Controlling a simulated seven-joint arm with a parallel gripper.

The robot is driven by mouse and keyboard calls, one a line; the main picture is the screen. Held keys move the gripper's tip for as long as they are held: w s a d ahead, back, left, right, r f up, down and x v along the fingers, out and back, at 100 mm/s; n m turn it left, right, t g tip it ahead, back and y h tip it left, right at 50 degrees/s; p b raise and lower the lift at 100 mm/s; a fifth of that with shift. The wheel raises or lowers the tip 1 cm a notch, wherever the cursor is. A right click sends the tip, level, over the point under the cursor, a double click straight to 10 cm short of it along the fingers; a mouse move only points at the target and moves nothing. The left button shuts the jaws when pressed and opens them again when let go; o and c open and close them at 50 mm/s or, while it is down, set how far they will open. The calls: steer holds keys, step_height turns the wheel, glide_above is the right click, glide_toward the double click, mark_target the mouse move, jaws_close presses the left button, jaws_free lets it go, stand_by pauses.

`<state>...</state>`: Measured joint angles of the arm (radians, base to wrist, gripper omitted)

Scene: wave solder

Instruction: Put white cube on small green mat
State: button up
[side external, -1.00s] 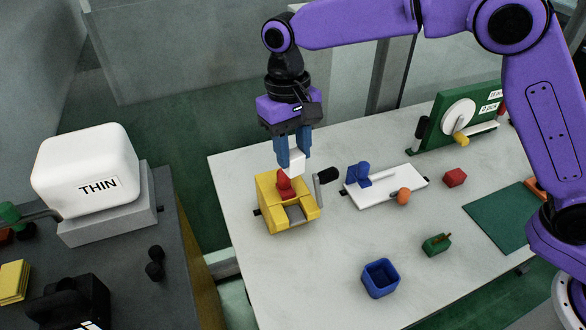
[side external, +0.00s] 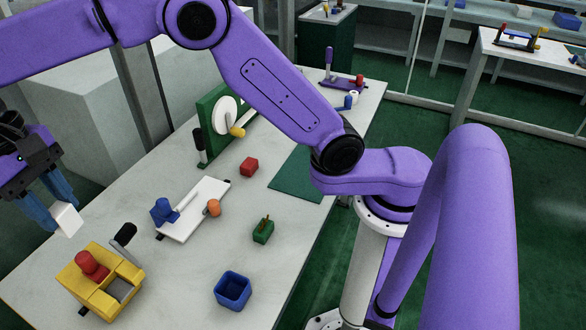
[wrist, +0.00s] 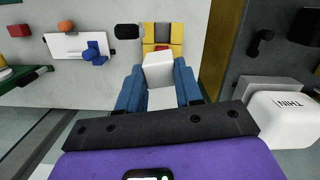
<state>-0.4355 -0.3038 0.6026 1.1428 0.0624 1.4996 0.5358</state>
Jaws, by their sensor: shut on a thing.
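The white cube (side external: 67,219) is between the blue fingertips of my gripper (side external: 60,213) at the left of the side view, held clear of the table. In the wrist view the cube (wrist: 158,68) sits between both fingers of my gripper (wrist: 160,82), which is shut on it. A flat dark green mat (side external: 296,178) lies on the table near my arm's base, far to the right of the cube. My arm hides part of its upper side. The mat is not seen in the wrist view.
A yellow fixture (side external: 100,280) with a red knob stands close to the cube.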

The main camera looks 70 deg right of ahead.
stand_by(0.6)
steer(key=w+d+f+m, duration=0.1)
steer(key=w+d+f, duration=0.25)
steer(key=d, duration=0.45)
steer(key=w+d+f, duration=0.2)
steer(key=w+d, duration=0.3)
steer(key=d, duration=0.3)
steer(key=d+f+m, duration=0.1)
steer(key=d+f, duration=0.2)
steer(key=d, duration=0.5)
steer(key=d+f, duration=0.2)
steer(key=d, duration=0.7)
steer(key=s+d+f+m, duration=0.1)
steer(key=s+d+f, duration=0.3)
steer(key=s+d, duration=0.7)
steer(key=s+d+f+m, duration=0.1)
steer(key=s+d+f, duration=0.4)
steer(key=s+d, duration=0.7)
steer(key=s, duration=0.2)
steer(key=shift+s+f, duration=0.25)
steer(key=shift+s, duration=0.15)
